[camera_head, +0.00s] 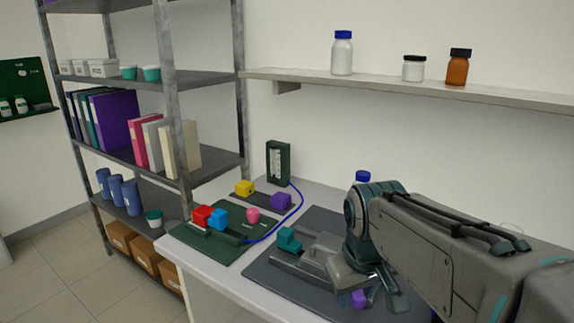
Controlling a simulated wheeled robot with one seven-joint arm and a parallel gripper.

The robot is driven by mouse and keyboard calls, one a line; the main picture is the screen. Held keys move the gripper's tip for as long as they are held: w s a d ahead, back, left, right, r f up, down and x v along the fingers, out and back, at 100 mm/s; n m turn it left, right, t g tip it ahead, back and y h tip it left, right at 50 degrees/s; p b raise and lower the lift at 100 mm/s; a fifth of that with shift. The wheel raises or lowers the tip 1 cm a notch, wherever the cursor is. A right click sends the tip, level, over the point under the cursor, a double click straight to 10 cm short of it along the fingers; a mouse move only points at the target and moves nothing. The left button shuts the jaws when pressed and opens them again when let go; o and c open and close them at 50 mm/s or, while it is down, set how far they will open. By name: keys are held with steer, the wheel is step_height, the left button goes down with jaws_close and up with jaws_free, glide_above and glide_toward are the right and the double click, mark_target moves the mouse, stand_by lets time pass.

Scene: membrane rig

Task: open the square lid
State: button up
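A low grey rig (297,261) lies on a dark mat (262,275) on the table, with a teal block (289,239) on its far left end. I cannot make out for certain which part is the square lid; my arm covers the rig's right side. My gripper (378,288) is at the right of the rig, low over the mat, seen from behind and the side. A small purple piece (358,299) shows beside and below it. Whether the gripper touches anything, and how its fingers stand, is hidden.
A green board (215,250) left of the mat carries red, blue and pink pieces. A blue cable (282,224) runs from it to an upright gauge (278,163). Yellow and purple blocks stand behind. A blue-capped bottle (362,177) is behind my arm. Metal shelving (180,100) stands left.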

steer(key=s+f+m, duration=0.1)
steer(key=s, duration=0.1)
steer(key=s+f+m, duration=0.1)
steer(key=f, duration=0.1)
steer(key=s+f, duration=0.2)
steer(key=shift+s+d+m, duration=0.25)
steer(key=shift+s+m, duration=0.05)
steer(key=shift+m, duration=0.1)
steer(key=shift+c, duration=0.3)
steer(key=shift+s+f, duration=0.25)
steer(key=shift+f, duration=0.05)
steer(key=c, duration=0.5)
steer(key=shift+w, duration=0.1)
jaws_close()
steer(key=n+h+b, duration=0.1)
steer(key=n+b, duration=0.1)
steer(key=n, duration=2.7)
glide_toward(323, 264)
steer(key=s+a+r, duration=0.2)
steer(key=s+a, duration=0.1)
steer(key=x, duration=0.9)
steer(key=shift+s+d+f+b, duration=0.2)
steer(key=shift+d+f+b, duration=0.1)
steer(key=shift+f+b, duration=0.15)
steer(key=shift+w+d+r+p, duration=0.35)
steer(key=shift+w+d+r, duration=0.15)
steer(key=shift+w+r, duration=0.2)
steer(key=shift+w+d+r+p, duration=0.3)
steer(key=shift+w+d+r, duration=0.15)
steer(key=shift+w+r, duration=0.2)
